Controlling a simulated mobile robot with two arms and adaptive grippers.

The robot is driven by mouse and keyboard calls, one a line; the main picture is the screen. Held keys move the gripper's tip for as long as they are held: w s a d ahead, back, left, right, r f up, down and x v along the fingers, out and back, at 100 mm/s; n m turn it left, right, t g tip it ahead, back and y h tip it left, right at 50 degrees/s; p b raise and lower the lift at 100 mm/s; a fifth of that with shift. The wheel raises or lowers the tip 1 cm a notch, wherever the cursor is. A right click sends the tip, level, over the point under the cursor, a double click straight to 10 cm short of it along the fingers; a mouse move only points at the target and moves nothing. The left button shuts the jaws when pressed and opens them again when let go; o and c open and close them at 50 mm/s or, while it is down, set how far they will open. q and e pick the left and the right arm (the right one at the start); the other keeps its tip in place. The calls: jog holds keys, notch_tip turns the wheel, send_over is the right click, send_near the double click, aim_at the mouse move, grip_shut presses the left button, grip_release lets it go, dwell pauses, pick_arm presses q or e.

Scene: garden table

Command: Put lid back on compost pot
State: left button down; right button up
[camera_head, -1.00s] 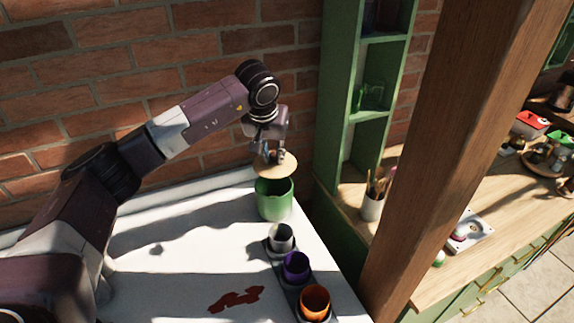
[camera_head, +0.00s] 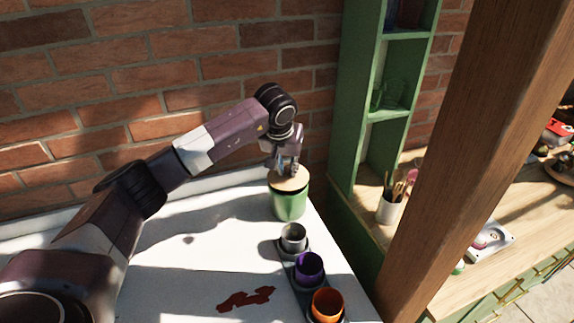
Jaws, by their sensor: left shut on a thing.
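The green compost pot (camera_head: 289,205) stands upright on the white table near its back right corner. The round wooden lid (camera_head: 290,184) is on top of the pot, roughly level and over its opening. Whether it is fully seated I cannot tell. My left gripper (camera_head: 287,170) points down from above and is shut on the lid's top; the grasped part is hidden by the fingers. My right gripper is not in view.
A grey cup (camera_head: 293,238), a purple cup (camera_head: 308,268) and an orange cup (camera_head: 327,305) stand in a row on a dark tray in front of the pot. Red-brown pieces (camera_head: 245,299) lie on the white table (camera_head: 190,288). A wooden post (camera_head: 468,150) rises at right.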

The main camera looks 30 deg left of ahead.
pick_arm(q)
jog(key=shift+f, duration=0.25)
jog(key=shift+f, duration=0.1)
jog(key=shift+f+b, duration=0.35)
jog(key=shift+f+b, duration=0.3)
jog(key=shift+f, duration=0.1)
jog(key=c, duration=1.7)
grip_release()
jog(key=shift+r, duration=0.1)
jog(key=v, duration=1.1)
jog(key=shift+s+r, duration=0.25)
jog(key=shift+r, duration=0.1)
